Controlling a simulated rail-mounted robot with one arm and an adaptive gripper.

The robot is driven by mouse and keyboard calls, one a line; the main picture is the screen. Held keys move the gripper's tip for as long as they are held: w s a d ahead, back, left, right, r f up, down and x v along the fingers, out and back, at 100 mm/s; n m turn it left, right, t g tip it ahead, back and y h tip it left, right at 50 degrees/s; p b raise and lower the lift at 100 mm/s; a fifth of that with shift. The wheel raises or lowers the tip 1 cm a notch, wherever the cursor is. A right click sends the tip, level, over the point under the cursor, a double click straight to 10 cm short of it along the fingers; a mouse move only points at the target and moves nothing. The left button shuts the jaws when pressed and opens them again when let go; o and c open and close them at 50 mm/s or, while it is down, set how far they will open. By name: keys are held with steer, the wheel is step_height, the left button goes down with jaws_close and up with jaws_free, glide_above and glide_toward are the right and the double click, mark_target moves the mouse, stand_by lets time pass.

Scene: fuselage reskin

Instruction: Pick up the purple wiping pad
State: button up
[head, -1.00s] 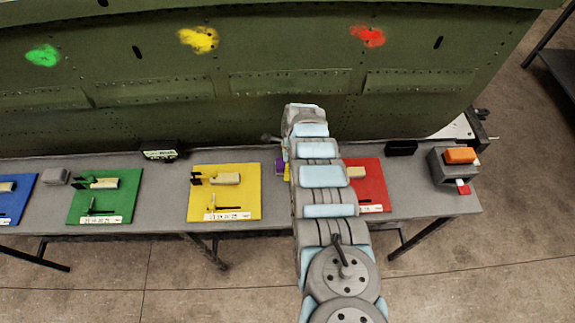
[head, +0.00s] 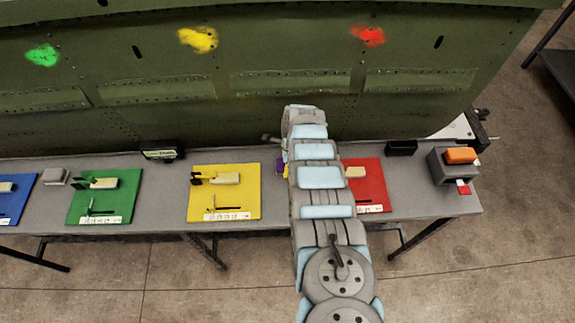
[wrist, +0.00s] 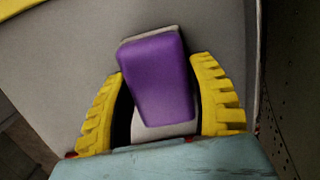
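The purple wiping pad (wrist: 158,75) shows in the wrist view as a purple block with a pale grey edge at its far end and a pale part near my gripper. My gripper (wrist: 160,95) has its yellow ridged fingers apart, one on each side of the pad. The right finger is close to the pad; I cannot tell whether it touches. A gap shows at the left finger. In the head view a small purple part of the pad (head: 281,170) shows on the grey table, left of my arm. My arm hides the rest there.
The grey table (head: 160,215) carries a yellow mat (head: 245,200), a red mat (head: 372,180), a green mat (head: 125,205) and a blue mat (head: 12,208), with tools. An orange block (head: 461,155) sits on a grey stand at right. The green fuselage (head: 250,110) rises behind.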

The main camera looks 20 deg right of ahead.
steer(key=shift+r, duration=0.1)
steer(key=shift+r+p, duration=0.9)
steer(key=shift+r, duration=1)
steer(key=shift+s+a+r, duration=0.2)
steer(key=shift+s+r, duration=0.65)
steer(key=shift+r, duration=0.05)
steer(key=s+a+r+p, duration=0.3)
steer(key=s+r+p, duration=0.4)
steer(key=s+p, duration=0.2)
steer(key=shift+s+r, duration=0.35)
steer(key=shift+s, duration=1.05)
